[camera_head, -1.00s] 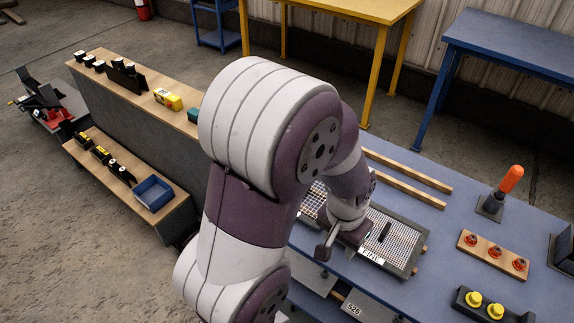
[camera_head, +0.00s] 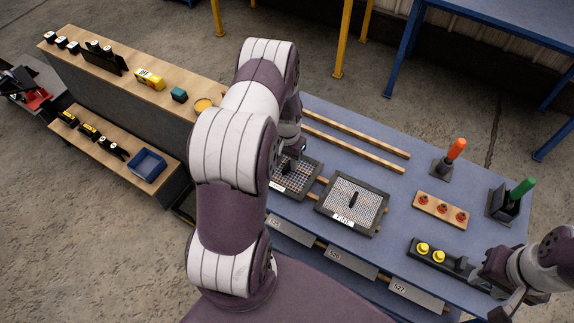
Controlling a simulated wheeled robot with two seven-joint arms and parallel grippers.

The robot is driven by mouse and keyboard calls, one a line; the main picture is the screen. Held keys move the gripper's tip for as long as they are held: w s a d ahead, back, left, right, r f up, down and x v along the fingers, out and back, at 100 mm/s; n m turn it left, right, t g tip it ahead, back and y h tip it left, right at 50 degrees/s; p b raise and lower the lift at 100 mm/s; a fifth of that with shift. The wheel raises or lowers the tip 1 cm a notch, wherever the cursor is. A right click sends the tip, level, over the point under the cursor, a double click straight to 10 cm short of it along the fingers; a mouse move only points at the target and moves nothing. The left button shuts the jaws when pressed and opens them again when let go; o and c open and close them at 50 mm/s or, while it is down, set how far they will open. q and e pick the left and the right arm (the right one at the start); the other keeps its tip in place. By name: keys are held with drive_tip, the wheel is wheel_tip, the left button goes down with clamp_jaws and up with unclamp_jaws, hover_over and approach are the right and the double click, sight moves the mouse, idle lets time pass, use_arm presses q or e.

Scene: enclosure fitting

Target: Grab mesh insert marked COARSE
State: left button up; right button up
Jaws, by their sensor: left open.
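Two dark-framed mesh inserts lie on the blue table. The nearer one, marked FINE (camera_head: 352,204), has a black upright handle and lies fully in view. The other mesh insert (camera_head: 300,181) lies to its left, partly covered by my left arm; its label is mostly hidden and I cannot read it. My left gripper (camera_head: 297,160) is open above the far part of this left insert, mostly hidden by its own arm. I cannot tell whether it touches the handle. My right gripper (camera_head: 508,292) is at the lower right, away from both inserts; its fingers are unclear.
Two wooden rails (camera_head: 355,140) lie behind the inserts. A wooden board with red knobs (camera_head: 440,209), a black block with yellow knobs (camera_head: 430,252), and orange-handled (camera_head: 456,149) and green-handled (camera_head: 522,188) tools stand to the right. A shelf with a blue bin (camera_head: 147,165) is left.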

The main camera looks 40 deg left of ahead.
use_arm(q)
drive_tip(key=shift+f, duration=0.6)
drive_tip(key=shift+w+a+f, duration=0.1)
drive_tip(key=shift+a+f, duration=0.05)
drive_tip(key=shift+f, duration=0.35)
drive_tip(key=shift+r, duration=0.1)
clamp_jaws()
